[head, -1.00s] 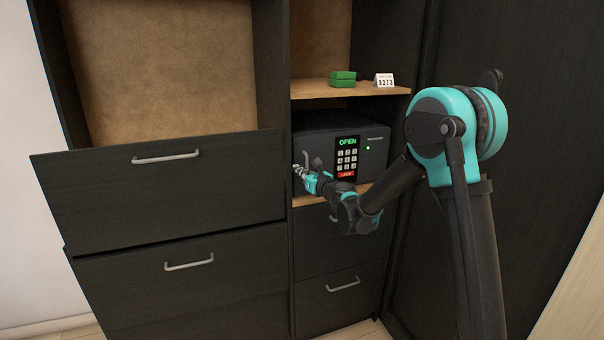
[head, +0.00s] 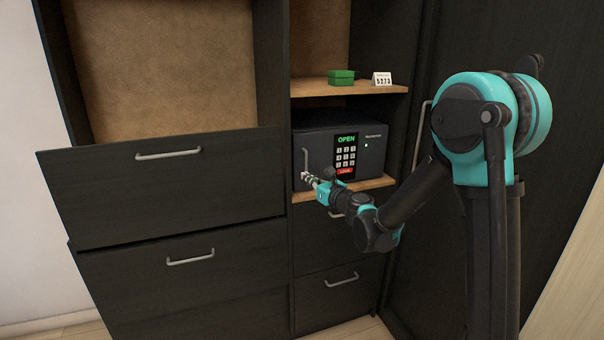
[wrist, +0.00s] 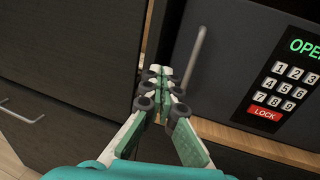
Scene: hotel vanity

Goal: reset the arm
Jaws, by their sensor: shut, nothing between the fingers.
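My arm reaches in from the right in the head view, teal and black. My gripper (head: 305,177) is in front of the lower left of the black safe (head: 369,160). Its fingertips are together with nothing between them, as the wrist view also shows (wrist: 160,72). The safe's keypad display reads OPEN in green, and a red LOCK key sits below the digits. The safe's upright handle (wrist: 196,58) is just right of the fingertips in the wrist view. Whether the fingers touch the handle or safe front is hard to tell. The safe door looks flush with its front.
The safe stands on a wooden shelf (head: 378,184). A shelf above (head: 310,88) holds a green box (head: 341,77) and a white card reading 5273 (head: 382,79). Dark drawers (head: 170,190) with metal handles fill the left; the top one sits forward. A dark panel stands right.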

